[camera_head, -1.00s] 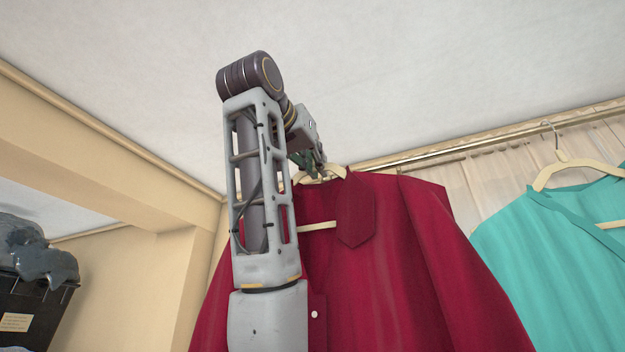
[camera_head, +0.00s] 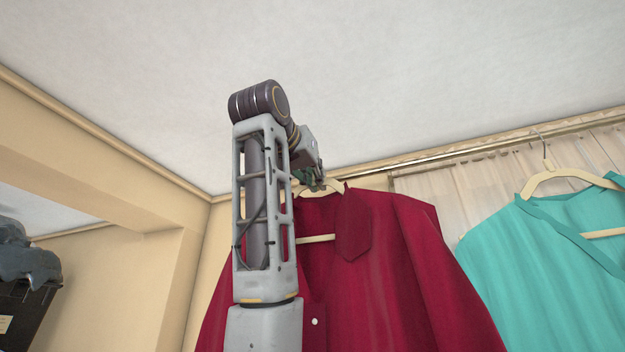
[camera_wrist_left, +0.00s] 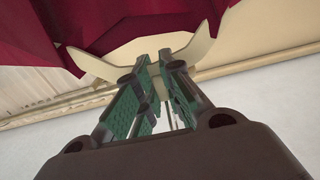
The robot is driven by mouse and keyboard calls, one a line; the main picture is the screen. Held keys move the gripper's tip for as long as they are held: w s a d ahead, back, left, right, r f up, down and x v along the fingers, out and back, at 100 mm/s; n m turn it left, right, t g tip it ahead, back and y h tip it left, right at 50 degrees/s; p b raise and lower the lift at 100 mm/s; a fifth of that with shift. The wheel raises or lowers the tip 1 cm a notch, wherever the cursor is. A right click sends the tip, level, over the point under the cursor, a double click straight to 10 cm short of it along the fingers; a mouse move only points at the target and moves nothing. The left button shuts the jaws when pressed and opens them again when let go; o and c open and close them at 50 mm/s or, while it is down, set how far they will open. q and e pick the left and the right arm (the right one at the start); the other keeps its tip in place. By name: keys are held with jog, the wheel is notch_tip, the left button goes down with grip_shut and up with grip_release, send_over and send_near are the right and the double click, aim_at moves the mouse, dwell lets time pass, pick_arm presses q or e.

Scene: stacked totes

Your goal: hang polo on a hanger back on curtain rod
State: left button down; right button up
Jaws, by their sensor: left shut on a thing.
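The red polo (camera_head: 385,255), a collared garment with a button, hangs from a cream hanger (camera_head: 337,187). My left gripper (camera_head: 310,180) is shut on the hanger near its top, above the collar. In the left wrist view, the green-padded fingers (camera_wrist_left: 155,75) close at the middle of the hanger (camera_wrist_left: 198,48), with red cloth (camera_wrist_left: 130,25) beyond. The hanger's hook is mostly hidden by the fingers. The curtain rod (camera_head: 460,153) runs along the back wall under the ceiling; whether the hook touches it I cannot tell. My right gripper is not in view.
A teal garment (camera_head: 535,250) on another cream hanger (camera_head: 565,175) hangs at the right. A pale curtain (camera_head: 460,195) is behind. A dark tote (camera_head: 22,310) with grey contents stands at lower left. Wall shows left of the polo.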

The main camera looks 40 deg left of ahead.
pick_arm(q)
jog(key=w+a+f, duration=0.2)
jog(key=w, duration=0.8)
jog(key=shift+a+f+p, duration=0.25)
jog(key=shift+f+p, duration=0.1)
jog(key=shift+p, duration=0.1)
dwell(1.4)
dwell(0.3)
jog(key=c, duration=1.5)
grip_release()
jog(key=shift+s+d, duration=0.1)
jog(key=v, duration=1.1)
jog(key=shift+s, duration=0.4)
